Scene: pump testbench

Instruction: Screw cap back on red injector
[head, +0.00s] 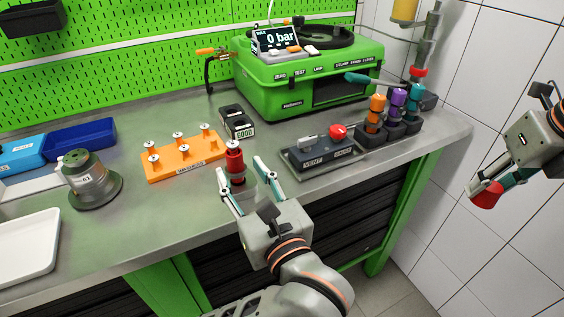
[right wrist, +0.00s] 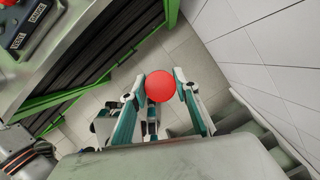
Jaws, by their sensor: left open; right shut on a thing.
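The red injector (head: 234,163) stands upright on the bench, with a pale tip on top and a dark lower part. My left gripper (head: 240,168) is open, with its fingers on either side of the injector in the head view. I cannot tell whether either finger touches it. My right gripper (head: 500,185) is off the bench at the far right, pointing downward. It is shut on a red cap (head: 485,195). In the right wrist view, the round red cap (right wrist: 160,86) sits between the two fingertips of the right gripper (right wrist: 161,82), above the floor.
An orange rack (head: 185,165) with several pale-topped pins is left of the injector. Orange, purple and teal injectors (head: 397,108) stand further right. The green test machine (head: 290,80) is behind.

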